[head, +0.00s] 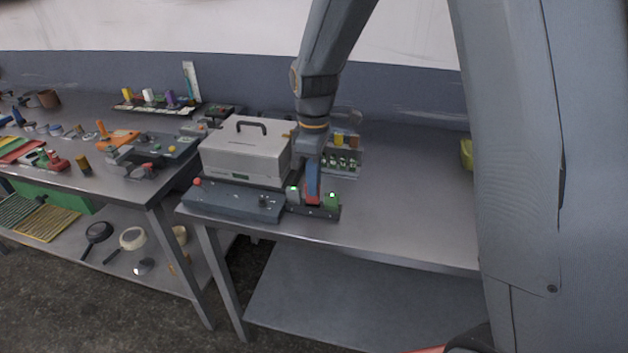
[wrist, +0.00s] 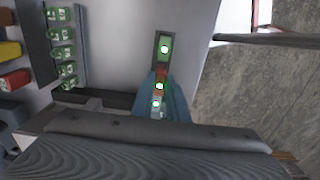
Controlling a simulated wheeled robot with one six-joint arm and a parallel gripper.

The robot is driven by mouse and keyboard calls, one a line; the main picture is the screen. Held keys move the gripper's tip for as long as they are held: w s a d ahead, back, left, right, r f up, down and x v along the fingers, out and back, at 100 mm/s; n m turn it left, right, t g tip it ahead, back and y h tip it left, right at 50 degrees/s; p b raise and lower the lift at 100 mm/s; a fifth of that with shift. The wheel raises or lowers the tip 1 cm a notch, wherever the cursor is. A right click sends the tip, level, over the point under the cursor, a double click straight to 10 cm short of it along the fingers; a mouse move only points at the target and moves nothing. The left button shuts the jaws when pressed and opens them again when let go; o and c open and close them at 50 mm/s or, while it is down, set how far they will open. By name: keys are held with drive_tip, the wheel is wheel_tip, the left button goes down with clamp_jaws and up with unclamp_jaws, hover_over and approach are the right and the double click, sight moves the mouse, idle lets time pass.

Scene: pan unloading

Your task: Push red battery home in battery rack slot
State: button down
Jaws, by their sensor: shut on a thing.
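The battery rack (head: 325,214) is a low dark block at the front edge of the right table, with green lights on both sides of my gripper. My gripper (head: 313,196) points straight down at the rack, its blue fingers shut. A small bit of the red battery (head: 313,201) shows low between the fingers, at the rack. In the wrist view the blue fingers (wrist: 166,98) close around a red-brown strip of the battery (wrist: 162,77), in line with green lights. The fingers hide most of the battery, so I cannot tell how deep it sits.
A grey case (head: 240,157) with a black handle stands left of the rack, behind a dark panel (head: 232,201) with a red knob. Behind my gripper is a shelf (head: 347,172) of green-and-white cells. The table to the right (head: 410,215) is clear.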

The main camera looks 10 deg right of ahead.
drive_tip(key=shift+f+b, duration=0.55)
drive_tip(key=shift+f, duration=0.7)
idle(0.8)
drive_tip(key=c, duration=1.7)
unclamp_jaws()
drive_tip(key=shift+o, duration=0.2)
drive_tip(key=shift+r+b, duration=1)
drive_tip(key=shift+r, duration=2.9)
